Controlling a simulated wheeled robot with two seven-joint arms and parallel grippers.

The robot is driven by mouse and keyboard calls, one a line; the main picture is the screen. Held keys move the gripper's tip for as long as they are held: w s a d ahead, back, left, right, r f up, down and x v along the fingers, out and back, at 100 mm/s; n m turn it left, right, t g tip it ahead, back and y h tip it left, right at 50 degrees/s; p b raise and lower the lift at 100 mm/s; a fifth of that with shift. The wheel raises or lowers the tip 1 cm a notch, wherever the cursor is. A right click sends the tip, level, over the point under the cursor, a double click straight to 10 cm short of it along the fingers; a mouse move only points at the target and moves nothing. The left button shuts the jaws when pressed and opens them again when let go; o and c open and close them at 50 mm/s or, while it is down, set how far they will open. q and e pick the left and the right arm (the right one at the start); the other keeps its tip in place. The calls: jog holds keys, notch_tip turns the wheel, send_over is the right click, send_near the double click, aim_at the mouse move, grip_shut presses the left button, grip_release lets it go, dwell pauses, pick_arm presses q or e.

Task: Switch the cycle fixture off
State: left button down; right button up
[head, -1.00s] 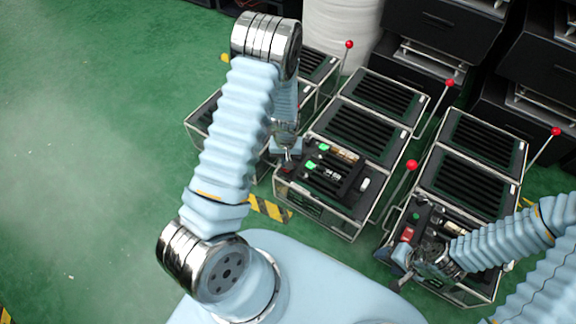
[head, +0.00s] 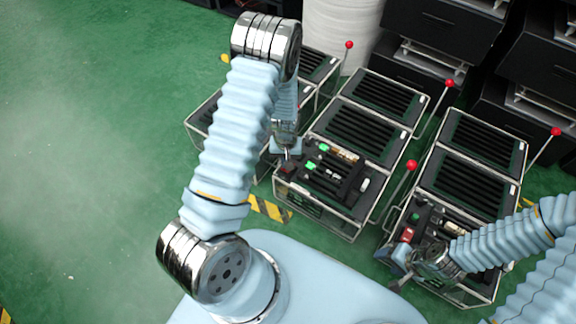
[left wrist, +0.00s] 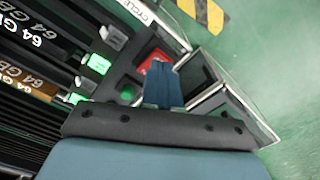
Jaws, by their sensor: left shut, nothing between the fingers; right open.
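The cycle fixture (head: 350,215) is the middle clear-walled box in the head view. Its "CYCLE" label (left wrist: 138,10) shows in the left wrist view. A red button (left wrist: 150,57) and a round dark green button (left wrist: 128,92) sit near that label. My left gripper (head: 287,154) is over the fixture's left front corner. In the left wrist view its shut, empty fingers (left wrist: 160,66) overlap the red button's edge; I cannot tell whether they touch it. My right gripper (head: 397,284) is open at the front of the right fixture (head: 470,290), beside its red button (head: 407,235).
Green lights (left wrist: 99,63) glow on the cycle fixture beside "64 GB" modules (left wrist: 20,75). Red-knobbed levers (head: 411,165) stand up among the fixtures. Another fixture (head: 200,115) is partly behind my left arm. Black cabinets (head: 430,30) stand behind; green floor (head: 80,120) is clear at left.

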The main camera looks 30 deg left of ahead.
pick_arm(q)
jog(key=shift+f+b, duration=0.85)
jog(key=shift+f, duration=0.15)
pick_arm(e)
jog(key=shift+f, duration=0.85)
jog(key=shift+r, duration=0.1)
pick_arm(q)
notch_tip(320, 180, up, 7)
jog(key=p, duration=0.5)
jog(key=shift+r, duration=0.1)
pick_arm(e)
notch_tip(320, 180, up, 5)
jog(key=shift+r, duration=0.1)
pick_arm(q)
jog(key=shift+s+d+f, duration=0.25)
jog(key=shift+s, duration=0.05)
jog(key=s+d+f+m+h, duration=0.1)
jog(key=s+d+m+h, duration=0.2)
jog(key=s+d, duration=1.1)
jog(key=shift+d+f+t+h, duration=0.25)
jog(key=shift+d+t+h, duration=0.25)
jog(key=shift+d, duration=0.6)
pick_arm(e)
jog(key=shift+s+a, duration=0.25)
jog(key=shift+a, duration=0.35)
